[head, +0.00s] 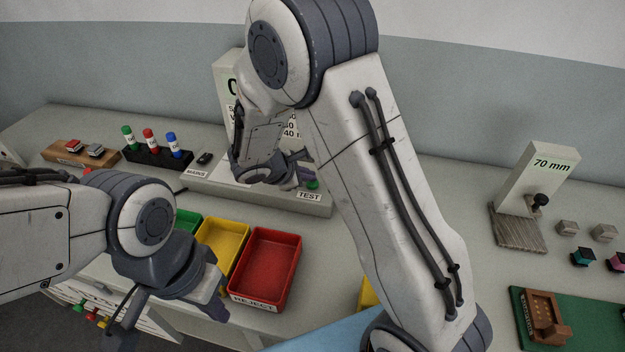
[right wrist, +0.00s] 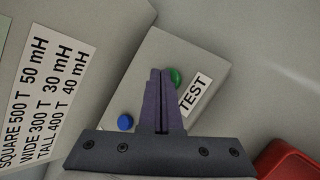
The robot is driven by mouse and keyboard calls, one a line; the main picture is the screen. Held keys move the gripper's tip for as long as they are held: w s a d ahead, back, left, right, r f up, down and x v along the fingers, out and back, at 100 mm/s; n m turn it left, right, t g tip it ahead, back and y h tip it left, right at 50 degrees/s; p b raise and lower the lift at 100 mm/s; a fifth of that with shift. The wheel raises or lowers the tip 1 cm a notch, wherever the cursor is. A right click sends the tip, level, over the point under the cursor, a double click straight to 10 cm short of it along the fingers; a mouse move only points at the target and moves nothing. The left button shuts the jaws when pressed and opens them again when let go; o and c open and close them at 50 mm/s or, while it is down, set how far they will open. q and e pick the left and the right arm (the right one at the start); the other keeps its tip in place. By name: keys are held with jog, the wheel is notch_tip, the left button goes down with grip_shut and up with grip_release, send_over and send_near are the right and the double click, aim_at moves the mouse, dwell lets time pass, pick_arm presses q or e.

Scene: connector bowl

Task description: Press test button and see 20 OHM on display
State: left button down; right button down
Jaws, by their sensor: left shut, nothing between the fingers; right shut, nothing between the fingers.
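The green test button (head: 313,184) sits on the grey ledge of the tester (head: 262,193), just above the TEST label (head: 309,196). My right gripper (head: 303,166) is shut and empty, with its fingertips close to the button. In the right wrist view, the shut fingertips (right wrist: 160,73) are just left of the green button (right wrist: 177,77); I cannot tell whether they touch it. The display panel (head: 229,80) is mostly hidden behind my right arm, and its reading cannot be made out. My left gripper (head: 218,308) is shut and empty at the table's front edge.
A red REJECT tray (head: 267,255), a yellow tray (head: 222,238) and a green tray (head: 187,222) stand in front of the tester. A blue button (right wrist: 125,122) is on the ledge. A 70 mm stand (head: 530,185) is at right.

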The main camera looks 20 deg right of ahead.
aim_at(309, 183)
jog(key=shift+w+d+r, duration=0.1)
dwell(0.3)
jog(key=shift+w+r+p, duration=0.1)
jog(key=shift+r+p, duration=0.35)
jog(key=shift+p, duration=0.2)
notch_tip(309, 183, up, 4)
jog(key=p, duration=0.3)
jog(key=shift+r, duration=0.2)
